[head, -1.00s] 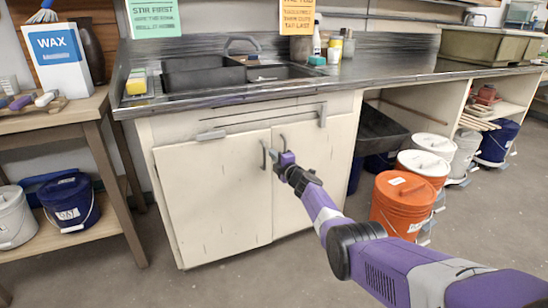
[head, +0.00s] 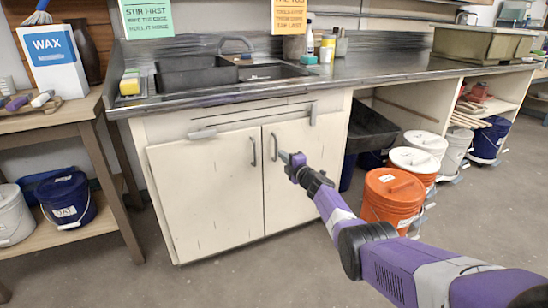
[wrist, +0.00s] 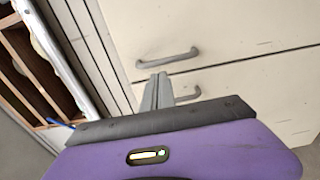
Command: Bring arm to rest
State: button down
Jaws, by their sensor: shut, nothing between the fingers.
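My gripper (head: 286,157) is in front of the white sink cabinet (head: 205,190), near the right door's handle (head: 274,147). Its fingers are together and empty. In the wrist view the gripper (wrist: 157,82) points at the cabinet front, with one door handle (wrist: 168,58) just beyond the fingertips and another (wrist: 185,97) partly behind them. I cannot tell whether the fingers touch a handle. Both cabinet doors look closed. My arm reaches in from the lower right.
Orange (head: 393,199) and white buckets stand right of the cabinet, near my arm. The counter (head: 400,75) with a black sink runs above. A wooden table (head: 60,120) with a WAX box (head: 52,58) stands left. The floor in front is clear.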

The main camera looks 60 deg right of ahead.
jog(key=shift+s+d, duration=1.35)
jog(key=shift+s, duration=0.2)
